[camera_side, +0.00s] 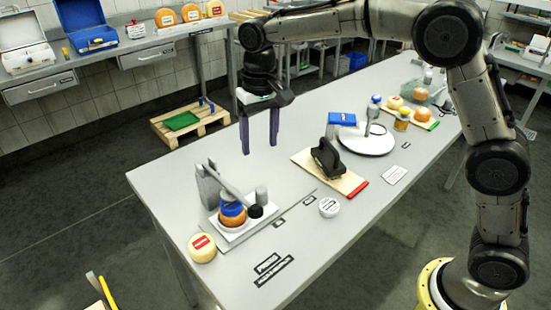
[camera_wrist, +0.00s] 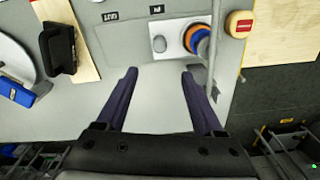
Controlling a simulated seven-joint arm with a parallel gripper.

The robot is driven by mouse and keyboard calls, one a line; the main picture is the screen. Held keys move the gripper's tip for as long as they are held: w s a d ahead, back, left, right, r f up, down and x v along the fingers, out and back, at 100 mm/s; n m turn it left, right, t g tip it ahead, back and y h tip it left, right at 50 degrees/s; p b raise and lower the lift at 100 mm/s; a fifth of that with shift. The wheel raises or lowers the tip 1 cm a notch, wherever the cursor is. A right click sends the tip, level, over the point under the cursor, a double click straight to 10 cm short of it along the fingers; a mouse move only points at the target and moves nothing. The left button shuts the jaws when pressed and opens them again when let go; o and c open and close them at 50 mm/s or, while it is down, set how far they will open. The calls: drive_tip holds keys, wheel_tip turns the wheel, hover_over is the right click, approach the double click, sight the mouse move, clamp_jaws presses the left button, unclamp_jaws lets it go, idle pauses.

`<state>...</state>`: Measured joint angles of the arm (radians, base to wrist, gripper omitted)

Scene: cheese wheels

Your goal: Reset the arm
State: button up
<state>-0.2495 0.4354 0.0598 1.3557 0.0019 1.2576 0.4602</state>
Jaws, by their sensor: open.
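My gripper (camera_side: 259,136) is open and empty in the side view. It hangs fingers down above the far edge of the grey table (camera_side: 310,215), clear of every object there. In the wrist view the two dark purple fingers of my gripper (camera_wrist: 159,72) are spread wide with only bare tabletop between them. A small press (camera_side: 215,187) stands on a white base at the table's left end, with an orange wheel (camera_side: 234,217) and a blue piece (camera_side: 231,208) stacked on it. In the wrist view the press stands beyond the fingertips, to the right.
A pale cheese wheel (camera_side: 202,248) with a red label sits near the left table edge. A wooden board (camera_side: 346,183) carries a black-handled tool (camera_side: 327,158). The tabletop below my gripper is bare.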

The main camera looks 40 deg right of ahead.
drive_tip(key=s+d+r+t, duration=0.2)
drive_tip(key=s+d+r, duration=0.2)
drive_tip(key=s+r, duration=0.25)
drive_tip(key=s+d+r+t, duration=0.1)
drive_tip(key=s+d+r, duration=0.45)
drive_tip(key=s, duration=0.25)
drive_tip(key=s+d+f+n+t, duration=0.1)
drive_tip(key=s+f, duration=0.3)
drive_tip(key=s, duration=0.4)
drive_tip(key=s+d+f+n+t, duration=0.1)
drive_tip(key=s+f, duration=0.4)
drive_tip(key=s, duration=0.3)
drive_tip(key=shift+d, duration=0.25)
